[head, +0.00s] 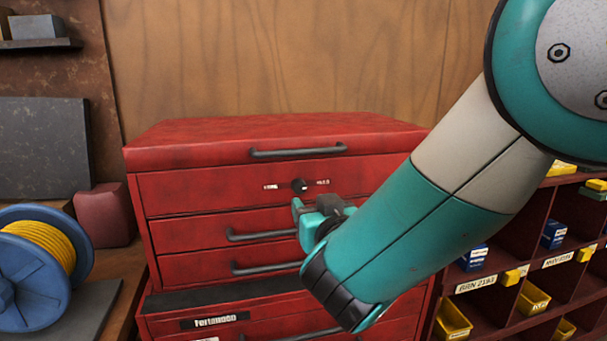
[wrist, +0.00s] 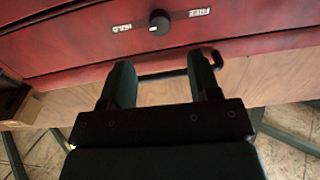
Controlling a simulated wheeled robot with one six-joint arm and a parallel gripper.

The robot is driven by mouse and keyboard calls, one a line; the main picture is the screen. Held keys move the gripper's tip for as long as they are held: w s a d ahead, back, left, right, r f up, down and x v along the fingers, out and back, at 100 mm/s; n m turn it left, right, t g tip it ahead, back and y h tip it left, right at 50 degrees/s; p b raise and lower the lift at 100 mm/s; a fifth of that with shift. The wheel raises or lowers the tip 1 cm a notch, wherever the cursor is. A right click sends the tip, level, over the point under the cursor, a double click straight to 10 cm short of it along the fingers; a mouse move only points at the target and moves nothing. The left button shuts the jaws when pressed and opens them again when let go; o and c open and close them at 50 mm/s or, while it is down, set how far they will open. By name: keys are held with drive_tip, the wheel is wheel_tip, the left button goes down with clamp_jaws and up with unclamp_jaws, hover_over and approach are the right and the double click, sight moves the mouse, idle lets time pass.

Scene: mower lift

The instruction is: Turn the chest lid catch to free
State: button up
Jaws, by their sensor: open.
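The lid catch is a small dark round knob (head: 299,185) on the red chest's upper front, with a small white label on each side. In the wrist view the knob (wrist: 159,21) shows beyond my fingertips. The left label (wrist: 121,29) reads HOLD and the right label (wrist: 200,12) reads FREE. A pale mark on the knob seems to face the HOLD side, but it is small. My gripper (wrist: 160,72) is open and empty, its two fingers spread to either side of the knob's line, apart from it. In the head view my gripper (head: 318,208) is just below the knob, partly hidden by my arm.
The chest lid (head: 230,132) is down and has a dark bar handle (head: 298,151). Drawer handles (head: 262,234) stick out below the knob. A blue reel (head: 30,285) with yellow cable stands left. Bin shelves (head: 480,292) stand right, partly behind my arm.

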sight(300, 188)
drive_tip(key=p+x, duration=0.3)
drive_tip(key=x, duration=0.3)
drive_tip(key=shift+w+a+r, duration=0.1)
drive_tip(key=shift+w+r, duration=0.05)
drive_tip(key=shift+w, duration=0.1)
drive_tip(key=shift+w+a+p, duration=0.25)
drive_tip(key=shift+w+p, duration=0.1)
drive_tip(key=shift+w, duration=0.3)
drive_tip(key=c, duration=0.9)
